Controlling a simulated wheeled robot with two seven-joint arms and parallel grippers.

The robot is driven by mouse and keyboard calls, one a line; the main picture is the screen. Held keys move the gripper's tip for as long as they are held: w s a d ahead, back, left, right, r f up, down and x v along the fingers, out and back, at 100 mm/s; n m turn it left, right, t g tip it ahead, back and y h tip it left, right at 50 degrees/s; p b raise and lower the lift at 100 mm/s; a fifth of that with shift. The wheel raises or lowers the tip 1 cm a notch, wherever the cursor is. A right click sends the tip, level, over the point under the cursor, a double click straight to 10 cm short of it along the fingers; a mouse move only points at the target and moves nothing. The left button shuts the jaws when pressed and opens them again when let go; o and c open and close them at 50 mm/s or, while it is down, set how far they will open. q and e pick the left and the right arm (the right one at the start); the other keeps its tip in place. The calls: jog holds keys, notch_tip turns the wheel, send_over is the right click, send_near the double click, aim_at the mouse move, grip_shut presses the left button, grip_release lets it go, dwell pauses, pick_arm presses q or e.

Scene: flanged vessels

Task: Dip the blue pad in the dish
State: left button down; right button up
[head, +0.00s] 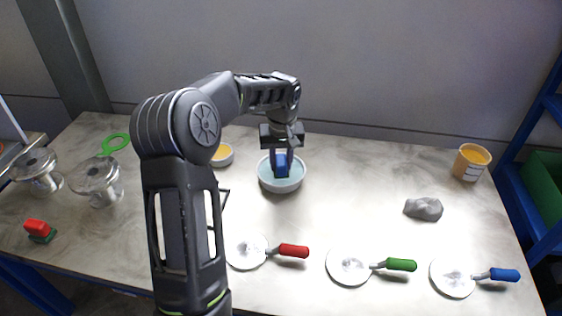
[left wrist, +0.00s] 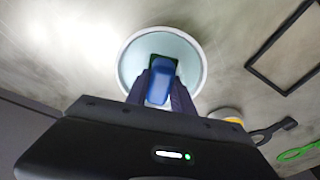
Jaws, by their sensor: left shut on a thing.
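The blue pad (head: 281,164) is held by my left gripper (head: 282,154) over the dish (head: 267,184). The dish is a round white bowl with pale blue-green content. In the left wrist view the blue pad (left wrist: 160,84) sits between the fingers of the left gripper (left wrist: 161,90), with the dish (left wrist: 125,72) around it in the picture. A dark green edge shows at the pad's far end. I cannot tell whether the pad touches the content. My right gripper is not in view.
A small yellow-filled dish (head: 222,155) stands just left of the dish. A red-topped pad (head: 37,228) and flanged vessels (head: 97,180) are at left. Paddles with red (head: 293,250), green (head: 401,264) and blue (head: 504,274) handles lie in front. A grey lump (head: 424,208) and yellow tub (head: 471,161) are at right.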

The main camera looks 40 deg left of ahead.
aim_at(281, 158)
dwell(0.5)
pick_arm(q)
jog(key=shift+r+p, duration=1.85)
jog(key=shift+r, duration=0.85)
jog(key=shift+r, duration=0.1)
jog(key=shift+r+p, duration=1.35)
jog(key=shift+r, duration=0.55)
